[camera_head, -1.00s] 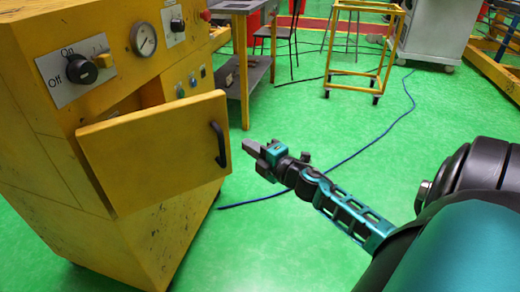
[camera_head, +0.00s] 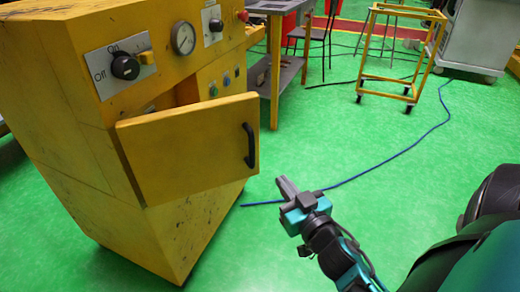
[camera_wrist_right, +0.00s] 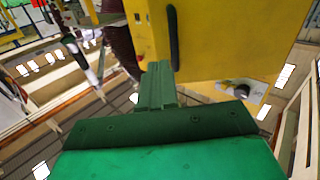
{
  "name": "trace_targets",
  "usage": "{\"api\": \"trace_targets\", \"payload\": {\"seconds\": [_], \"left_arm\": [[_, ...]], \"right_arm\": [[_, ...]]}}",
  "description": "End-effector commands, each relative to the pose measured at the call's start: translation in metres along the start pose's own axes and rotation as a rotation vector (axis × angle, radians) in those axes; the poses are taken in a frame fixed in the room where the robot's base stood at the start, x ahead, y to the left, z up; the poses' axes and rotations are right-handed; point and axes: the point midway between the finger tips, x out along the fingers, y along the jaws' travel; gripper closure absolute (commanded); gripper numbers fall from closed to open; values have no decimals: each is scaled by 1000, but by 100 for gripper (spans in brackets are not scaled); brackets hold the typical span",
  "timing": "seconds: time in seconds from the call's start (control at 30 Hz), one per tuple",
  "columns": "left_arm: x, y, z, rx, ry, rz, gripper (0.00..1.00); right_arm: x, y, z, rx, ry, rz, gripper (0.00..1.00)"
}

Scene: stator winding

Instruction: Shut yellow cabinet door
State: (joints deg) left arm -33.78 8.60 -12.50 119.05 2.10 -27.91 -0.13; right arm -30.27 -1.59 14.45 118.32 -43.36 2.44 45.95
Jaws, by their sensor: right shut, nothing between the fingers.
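The yellow cabinet (camera_head: 70,130) stands at the left in the head view. Its yellow door (camera_head: 185,155) is hinged at its left edge and stands partly open, with a gap behind its top edge. The black handle (camera_head: 250,146) is on the door's right side. My right gripper (camera_head: 285,188) is shut and empty, to the right of and below the handle, apart from the door. In the right wrist view the gripper (camera_wrist_right: 158,75) points toward the yellow door (camera_wrist_right: 225,40), with the black handle (camera_wrist_right: 173,38) just beyond the fingertips. My left gripper is not in view.
A gauge (camera_head: 183,38), knob (camera_head: 125,66) and buttons sit on the cabinet front. A grey table (camera_head: 275,8) and a yellow wheeled frame (camera_head: 405,12) stand farther back. A blue cable (camera_head: 400,152) lies on the open green floor (camera_head: 340,130).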

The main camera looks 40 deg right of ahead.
Motion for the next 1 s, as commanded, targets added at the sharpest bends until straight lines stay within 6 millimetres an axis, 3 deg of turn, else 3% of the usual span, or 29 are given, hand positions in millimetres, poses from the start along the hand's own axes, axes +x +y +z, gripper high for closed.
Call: {"api": "trace_targets", "payload": {"seconds": [0.23, 0.7, 1.0], "left_arm": [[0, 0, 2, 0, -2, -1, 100], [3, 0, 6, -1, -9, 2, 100], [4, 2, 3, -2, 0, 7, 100]], "right_arm": [[12, -1, -2, 61, 1, 9, 100], [104, 1, -1, 54, 0, 9, 100], [135, 1, 0, 56, -2, 10, 100]]}}
